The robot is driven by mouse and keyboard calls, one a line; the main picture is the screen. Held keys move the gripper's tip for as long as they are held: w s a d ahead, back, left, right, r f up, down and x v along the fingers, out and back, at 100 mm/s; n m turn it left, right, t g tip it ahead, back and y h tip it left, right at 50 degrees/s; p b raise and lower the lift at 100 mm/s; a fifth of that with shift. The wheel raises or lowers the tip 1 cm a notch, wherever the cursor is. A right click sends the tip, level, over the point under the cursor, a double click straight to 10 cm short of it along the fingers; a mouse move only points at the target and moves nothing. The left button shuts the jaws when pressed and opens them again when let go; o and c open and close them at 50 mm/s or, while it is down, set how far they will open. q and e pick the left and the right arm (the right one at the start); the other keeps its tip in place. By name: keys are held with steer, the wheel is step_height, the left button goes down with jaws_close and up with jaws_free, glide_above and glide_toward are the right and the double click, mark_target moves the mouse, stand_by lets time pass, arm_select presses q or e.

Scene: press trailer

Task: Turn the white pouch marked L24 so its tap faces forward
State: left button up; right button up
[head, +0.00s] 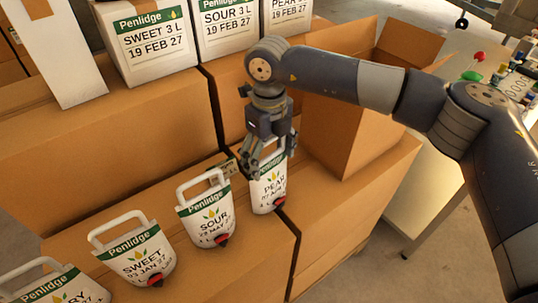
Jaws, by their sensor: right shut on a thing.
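White pouches with green Penlidge labels stand in a row on cardboard boxes. The PEAR pouch (266,192) is at the right end, with its red and black tap (280,202) low at its front right. My right gripper (268,160) comes down from above and is shut on the top of the PEAR pouch, hiding its handle. The SOUR pouch (204,215) stands just left of it, then the SWEET pouch (136,262), both with red taps low on the front. Another pouch (62,291) is cut off at the lower left. I cannot read L24 on any label. My left gripper is out of view.
Tall white cartons marked SWEET (150,43), SOUR (227,28) and PEAR (288,14) stand on boxes behind. An open cardboard box (350,135) is right of the PEAR pouch. A grey table with small bottles (500,72) is at the far right.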

steer(key=shift+f, duration=0.2)
steer(key=o, duration=2.1)
steer(key=shift+o, duration=0.2)
